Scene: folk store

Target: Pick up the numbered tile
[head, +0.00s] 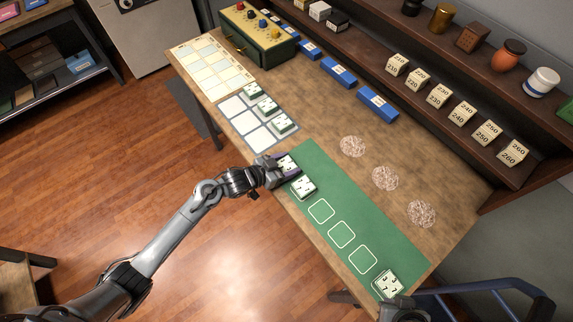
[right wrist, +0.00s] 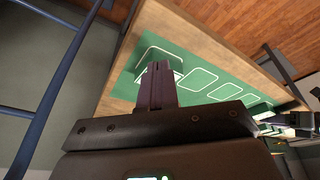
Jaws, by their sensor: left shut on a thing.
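My left gripper (head: 279,170) is shut on a white numbered tile (head: 288,163) at the far end of the green mat (head: 330,190). I cannot tell whether this tile is lifted. A second tile (head: 304,186) lies just beside it on the mat. Another tile (head: 388,283) lies at the mat's near right end. My right gripper (right wrist: 157,85) has its fingers together with nothing seen between them. In the right wrist view, a tile (right wrist: 177,75) shows partly behind the fingers. The tile numbers are too small to read here.
Three empty outlined slots (head: 342,234) run along the mat. Blue blocks (head: 338,72) and a green box (head: 259,40) stand at the back. Numbered blocks (head: 439,96) line a shelf. Three round patterned spots (head: 385,178) lie on the table.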

